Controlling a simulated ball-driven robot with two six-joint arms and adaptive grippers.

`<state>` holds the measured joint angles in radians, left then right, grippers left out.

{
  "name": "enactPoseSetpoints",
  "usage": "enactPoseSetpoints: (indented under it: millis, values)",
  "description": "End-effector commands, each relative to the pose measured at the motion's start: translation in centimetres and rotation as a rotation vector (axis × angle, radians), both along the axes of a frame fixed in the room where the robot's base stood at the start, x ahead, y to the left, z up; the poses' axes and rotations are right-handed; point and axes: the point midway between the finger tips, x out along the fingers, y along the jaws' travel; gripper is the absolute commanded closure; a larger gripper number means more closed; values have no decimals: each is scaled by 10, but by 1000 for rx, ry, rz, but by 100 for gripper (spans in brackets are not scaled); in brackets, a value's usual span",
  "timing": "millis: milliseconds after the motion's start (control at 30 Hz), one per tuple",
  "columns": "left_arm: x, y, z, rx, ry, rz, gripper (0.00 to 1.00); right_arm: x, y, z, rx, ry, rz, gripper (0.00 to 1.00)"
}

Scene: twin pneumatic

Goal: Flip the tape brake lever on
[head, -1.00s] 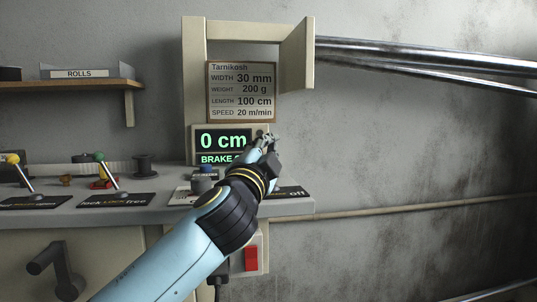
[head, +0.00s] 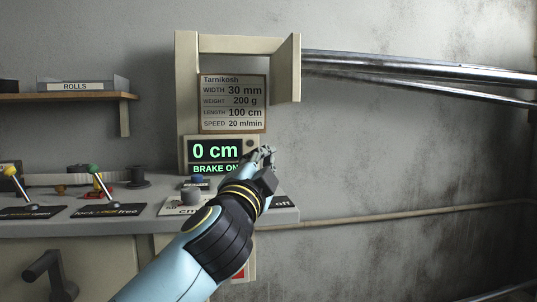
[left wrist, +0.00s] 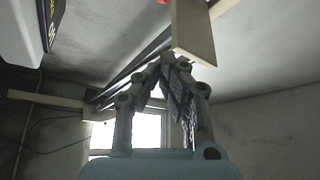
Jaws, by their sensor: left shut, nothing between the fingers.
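My left gripper (head: 262,155) is shut and empty in front of the lower right of the display panel, above the right end of the bench. In the left wrist view its fingers (left wrist: 170,62) meet at the tips with nothing between them. The display (head: 217,153) reads "0 cm" and "BRAKE ON". A label ending in "off" (head: 281,202) shows beside my wrist on the bench top; the rest of that plate and any lever on it are hidden behind my arm. My right gripper is not in view.
A yellow-knobbed lever (head: 20,184) and a green-knobbed lever (head: 101,183) stand on the bench (head: 110,224) at the left. A specification sign (head: 233,103) hangs above the display. Metal rails (head: 420,72) run off to the right. The space right of the bench is clear.

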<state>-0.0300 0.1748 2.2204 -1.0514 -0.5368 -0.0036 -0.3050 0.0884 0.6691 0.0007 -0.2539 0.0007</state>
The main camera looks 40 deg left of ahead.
Motion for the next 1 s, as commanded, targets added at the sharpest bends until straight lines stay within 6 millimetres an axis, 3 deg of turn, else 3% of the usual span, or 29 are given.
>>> enactPoseSetpoints:
  millis: [100,300,1000]
  values:
    - [-21,-10,-10,-3,2,-1,100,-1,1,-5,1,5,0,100]
    - [-40,-18,-15,-2,-1,-1,100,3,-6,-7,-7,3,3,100]
    - [-44,-20,-15,1,-1,0,100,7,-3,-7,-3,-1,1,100]
